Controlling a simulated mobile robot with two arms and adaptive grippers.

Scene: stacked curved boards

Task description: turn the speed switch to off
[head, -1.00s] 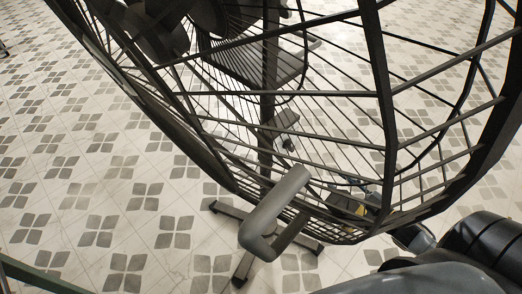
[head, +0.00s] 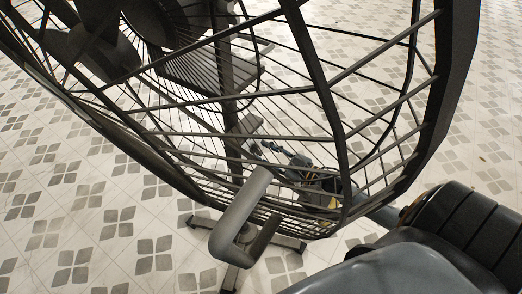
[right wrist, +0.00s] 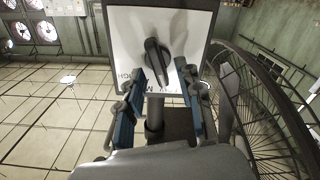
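The speed switch is a dark pointer knob (right wrist: 154,55) on a white panel (right wrist: 127,24) in a dark frame, ahead of my gripper in the right wrist view. Part of the lettering shows by the left finger, and more along the lower edge. My right gripper (right wrist: 163,78) is open, its two blue-padded fingers spread either side of the knob's lower end; I cannot tell whether they touch it. In the head view the right gripper (head: 285,158) shows through the fan's wire cage (head: 335,115). The knob is not discernible there. My left gripper is not in view.
The large dark fan cage fills much of the head view, and its curved wires (right wrist: 262,100) stand close on the right in the wrist view. A grey handle-like bar (head: 233,215) juts out below the cage. The tiled floor (head: 60,215) is open at left.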

